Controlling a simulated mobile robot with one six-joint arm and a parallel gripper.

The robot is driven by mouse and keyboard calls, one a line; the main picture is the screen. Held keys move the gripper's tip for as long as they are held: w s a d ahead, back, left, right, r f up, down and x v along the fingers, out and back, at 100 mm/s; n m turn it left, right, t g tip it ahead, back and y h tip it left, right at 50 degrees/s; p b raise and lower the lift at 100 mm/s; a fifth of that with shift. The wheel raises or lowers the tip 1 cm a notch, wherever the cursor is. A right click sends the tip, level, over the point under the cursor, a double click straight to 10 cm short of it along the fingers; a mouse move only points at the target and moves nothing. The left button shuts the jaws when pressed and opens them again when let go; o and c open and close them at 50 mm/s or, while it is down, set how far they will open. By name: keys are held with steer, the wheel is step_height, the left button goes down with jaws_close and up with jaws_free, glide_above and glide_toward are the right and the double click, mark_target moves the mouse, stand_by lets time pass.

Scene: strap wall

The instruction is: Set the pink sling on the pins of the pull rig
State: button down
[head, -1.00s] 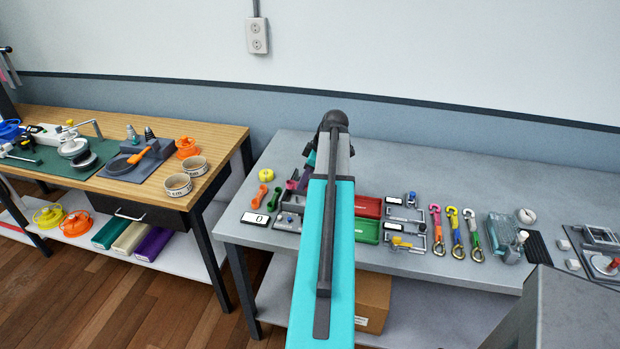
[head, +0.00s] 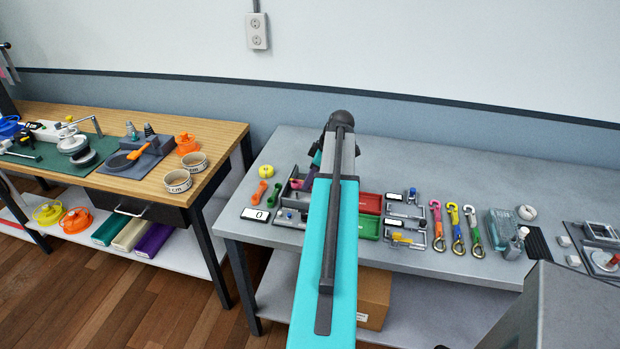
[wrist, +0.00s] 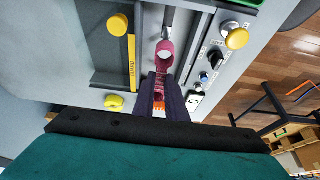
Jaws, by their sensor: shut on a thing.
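In the wrist view my gripper (wrist: 162,97) is shut on the pink sling (wrist: 163,66), with a finger on each side of it. The sling runs up the picture from the fingers, and its far loop lies by a grey metal rod of the pull rig (wrist: 140,63). I cannot tell whether that loop is around a pin or only beside it. The near end is partly hidden between the fingers. In the head view a small pink part of the sling (head: 296,184) shows over the rig (head: 284,196), left of my arm; the gripper is mostly hidden.
The rig carries yellow knobs (wrist: 118,25) and a row of small controls (wrist: 205,77). Red (head: 370,203) and green trays and hooked straps (head: 455,228) lie to the right.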

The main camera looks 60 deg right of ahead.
mark_target(310, 189)
steer(key=shift+f+b, duration=1.2)
steer(key=shift+f, duration=1.2)
steer(key=shift+s, duration=0.15)
steer(key=shift+f, duration=0.2)
steer(key=c, duration=1.7)
jaws_free()
steer(key=shift+o, duration=0.4)
steer(key=o, duration=0.3)
steer(key=shift+r, duration=0.15)
